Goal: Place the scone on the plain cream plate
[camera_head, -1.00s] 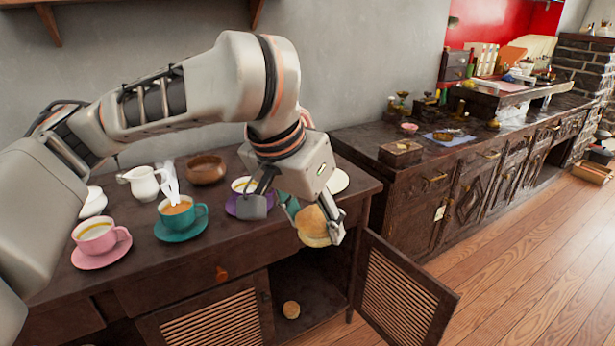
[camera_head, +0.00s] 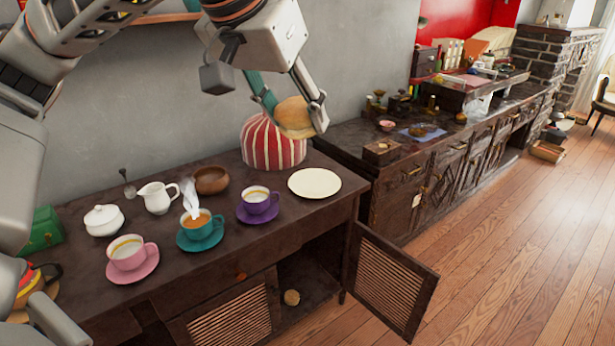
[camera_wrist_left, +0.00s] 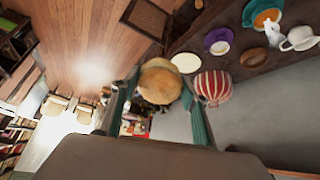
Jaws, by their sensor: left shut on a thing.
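My left gripper (camera_head: 296,122) is shut on the round golden-brown scone (camera_head: 293,114), held between its two fingers high above the sideboard. The plain cream plate (camera_head: 314,183) lies empty on the sideboard's right end, below the scone and a little to its right. In the left wrist view the scone (camera_wrist_left: 160,82) sits between the fingers, with the plate (camera_wrist_left: 186,62) beyond it and apart from it. My right gripper does not show.
A red-and-white striped tea cosy (camera_head: 270,146) stands behind the plate. A purple cup (camera_head: 259,197), a teal cup (camera_head: 200,224) and a pink cup (camera_head: 130,252) line the sideboard (camera_head: 225,268). A wooden bowl (camera_head: 211,181) stands behind them. A cabinet door (camera_head: 390,282) hangs open.

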